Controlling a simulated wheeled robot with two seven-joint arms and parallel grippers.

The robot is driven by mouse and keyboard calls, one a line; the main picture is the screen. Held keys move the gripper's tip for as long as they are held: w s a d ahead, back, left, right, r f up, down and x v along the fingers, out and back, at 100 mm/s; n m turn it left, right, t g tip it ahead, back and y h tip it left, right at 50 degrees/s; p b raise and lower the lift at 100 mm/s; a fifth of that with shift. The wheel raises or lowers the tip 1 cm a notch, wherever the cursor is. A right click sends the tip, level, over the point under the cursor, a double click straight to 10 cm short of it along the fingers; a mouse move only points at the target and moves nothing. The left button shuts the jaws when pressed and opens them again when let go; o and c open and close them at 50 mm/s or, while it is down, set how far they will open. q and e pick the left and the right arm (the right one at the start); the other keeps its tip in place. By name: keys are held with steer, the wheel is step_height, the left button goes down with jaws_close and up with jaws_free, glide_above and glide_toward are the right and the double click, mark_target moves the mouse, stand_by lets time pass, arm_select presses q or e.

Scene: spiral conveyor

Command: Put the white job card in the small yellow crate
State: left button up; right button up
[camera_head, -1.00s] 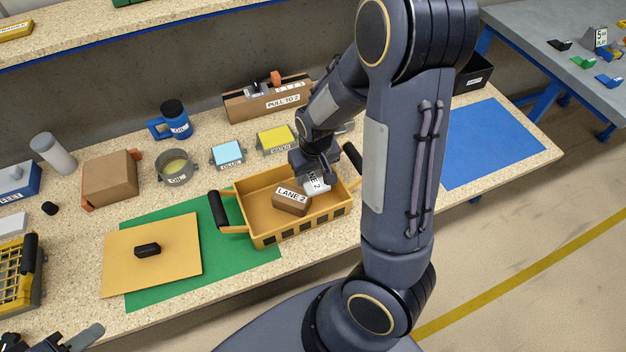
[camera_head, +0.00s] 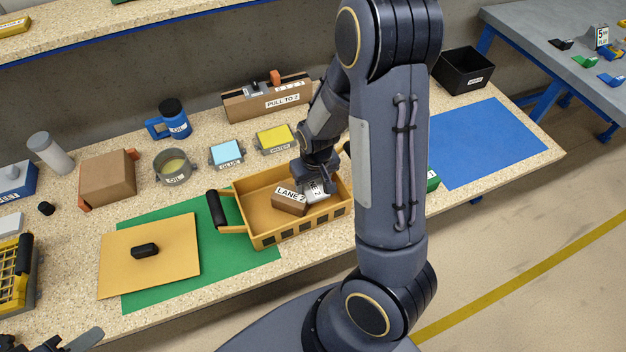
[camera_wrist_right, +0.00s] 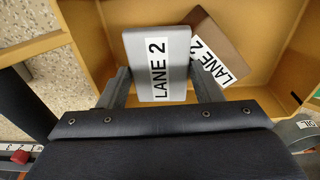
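The white job card (camera_wrist_right: 158,55), a flat pale piece marked LANE 2, is inside the yellow crate (camera_head: 262,240) in the head view (camera_head: 317,191). A brown box (camera_head: 289,203) marked LANE 2 lies beside it in the crate. My right gripper (camera_wrist_right: 160,75) reaches down into the crate, and its fingers sit against both sides of the card. It also shows in the head view (camera_head: 317,178), with its fingertips partly hidden. The crate's right end is behind my right arm. Part of my left gripper (camera_head: 75,342) shows at the bottom left; its fingers are not clear.
A yellow board (camera_head: 150,268) with a black handle lies on a green mat (camera_head: 150,298) left of the crate. Glue (camera_head: 227,153), water (camera_head: 275,138) and oil (camera_head: 174,167) containers stand behind. A blue mat (camera_head: 485,145) at the right is clear.

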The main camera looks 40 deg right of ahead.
mark_target(315, 189)
steer(key=o, duration=0.4)
steer(key=shift+c, duration=0.2)
steer(key=shift+r, duration=0.15)
steer(key=shift+r+p, duration=0.35)
steer(key=shift+p, duration=0.05)
step_height(315, 189, up, 11)
steer(key=s+p, duration=0.1)
steer(key=p, duration=0.1)
steer(key=s+a+r+t+y, duration=0.4)
steer(key=s+a+r, duration=0.6)
steer(key=s, duration=0.4)
steer(key=shift+s+r+n, duration=0.25)
steer(key=shift+r+n, duration=0.05)
steer(key=shift+r, duration=0.6)
steer(key=shift+d, duration=0.1)
